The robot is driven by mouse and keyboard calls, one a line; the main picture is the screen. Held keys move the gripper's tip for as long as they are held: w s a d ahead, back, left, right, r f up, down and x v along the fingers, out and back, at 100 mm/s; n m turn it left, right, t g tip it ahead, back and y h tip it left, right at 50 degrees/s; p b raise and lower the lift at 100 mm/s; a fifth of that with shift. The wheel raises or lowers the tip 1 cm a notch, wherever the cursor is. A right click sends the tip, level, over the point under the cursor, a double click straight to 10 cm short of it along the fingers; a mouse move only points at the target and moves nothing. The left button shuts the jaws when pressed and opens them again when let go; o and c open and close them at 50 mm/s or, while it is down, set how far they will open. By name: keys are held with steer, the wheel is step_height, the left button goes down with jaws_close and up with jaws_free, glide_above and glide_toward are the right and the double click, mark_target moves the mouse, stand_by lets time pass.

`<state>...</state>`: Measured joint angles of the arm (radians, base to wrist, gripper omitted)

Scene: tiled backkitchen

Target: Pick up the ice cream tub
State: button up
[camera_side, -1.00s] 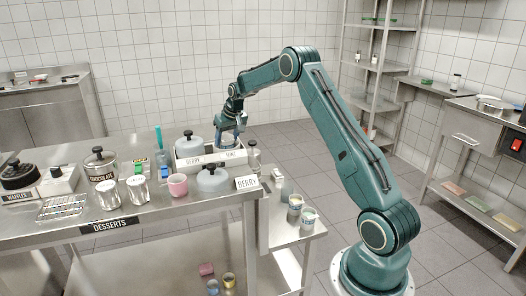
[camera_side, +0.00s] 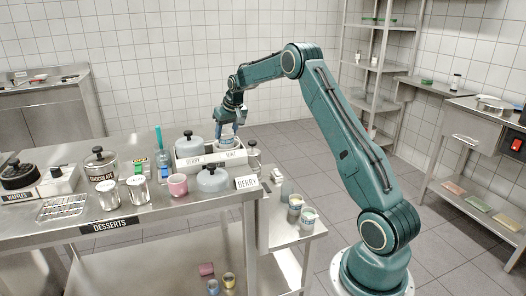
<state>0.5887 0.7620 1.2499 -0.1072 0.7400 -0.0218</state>
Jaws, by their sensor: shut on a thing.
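My gripper (camera_side: 228,131) points down over the right compartment of the white two-part holder (camera_side: 198,162), the side labelled MINT. It is shut on a small pale tub (camera_side: 227,143), which I take as the ice cream tub. The tub looks upright, and its lower part is hidden by the holder's front wall. I cannot tell whether it touches the holder's floor. A grey lid with a dark knob (camera_side: 189,143) covers the left compartment, labelled BERRY. Another grey lid (camera_side: 213,179) lies on the counter in front of the holder.
A BERRY sign (camera_side: 247,183) and a pink cup (camera_side: 177,185) stand close in front. A glass jar (camera_side: 254,154) stands right of the holder. Two tubs (camera_side: 308,216) (camera_side: 295,204) sit on the lower side shelf. Jars and a wire rack (camera_side: 62,207) fill the counter's left.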

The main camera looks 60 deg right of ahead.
step_height(320, 180, up, 18)
steer(key=shift+f, duration=0.2)
stand_by(0.4)
steer(key=shift+f, duration=0.1)
stand_by(0.4)
steer(key=s+d+f+m, duration=0.2)
steer(key=s+d+f, duration=0.15)
steer(key=f, duration=0.45)
steer(key=s+d+f+m, duration=0.1)
steer(key=s+d+f, duration=0.2)
steer(key=s+f, duration=0.35)
steer(key=s+a+f+m+g+h, duration=0.1)
steer(key=s+a+f, duration=0.1)
steer(key=s+f, duration=0.4)
steer(key=s+a+f+m, duration=0.1)
steer(key=s+a+f, duration=0.15)
steer(key=f, duration=0.55)
steer(key=shift+s+d+f, duration=0.15)
steer(key=shift+f, duration=3.2)
steer(key=shift+s+d+f, duration=0.1)
steer(key=shift+d+f, duration=0.05)
steer(key=shift+f, duration=3.15)
steer(key=shift+s+d+f, duration=0.15)
steer(key=shift+f, duration=3.2)
steer(key=shift+f, duration=0.15)
